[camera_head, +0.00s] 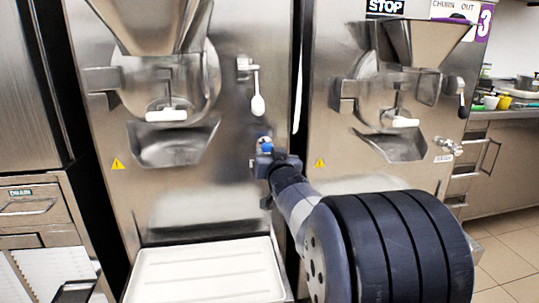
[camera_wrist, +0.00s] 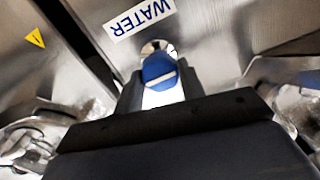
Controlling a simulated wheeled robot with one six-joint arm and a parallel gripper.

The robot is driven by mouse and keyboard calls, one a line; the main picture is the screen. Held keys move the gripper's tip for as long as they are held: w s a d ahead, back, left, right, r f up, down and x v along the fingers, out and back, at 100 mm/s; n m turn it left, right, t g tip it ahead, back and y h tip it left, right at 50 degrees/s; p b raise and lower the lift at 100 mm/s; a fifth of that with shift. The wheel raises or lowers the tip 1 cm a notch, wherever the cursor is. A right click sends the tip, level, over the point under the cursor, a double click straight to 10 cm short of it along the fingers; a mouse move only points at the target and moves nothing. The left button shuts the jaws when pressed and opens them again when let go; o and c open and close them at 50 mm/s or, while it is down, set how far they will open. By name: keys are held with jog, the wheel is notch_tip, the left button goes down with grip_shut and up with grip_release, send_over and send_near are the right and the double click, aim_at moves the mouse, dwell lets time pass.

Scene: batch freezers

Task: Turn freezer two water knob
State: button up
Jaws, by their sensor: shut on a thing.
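The blue water knob (camera_wrist: 158,70) sits on the steel front of the left freezer, under a WATER label (camera_wrist: 139,17) that reads upside down in the wrist view. My gripper (camera_wrist: 160,88) has its two dark fingers on either side of the knob and is shut on it. In the head view my gripper (camera_head: 265,160) reaches the lower right of the left freezer's front (camera_head: 215,190), and a bit of the blue knob (camera_head: 265,146) shows at its tip. The knob's lower part is hidden by the gripper.
A second freezer (camera_head: 385,190) with a 3 sign stands to the right, past a narrow gap. A white tray (camera_head: 205,272) juts out below the left freezer. A counter (camera_head: 505,115) stands at far right.

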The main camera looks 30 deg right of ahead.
jog(key=shift+n, duration=0.4)
jog(key=shift+a+n+g+h+b, duration=0.1)
jog(key=shift+n+g+h+b, duration=0.2)
jog(key=shift+n+b, duration=4.25)
jog(key=n+p, duration=0.3)
jog(key=o, duration=1)
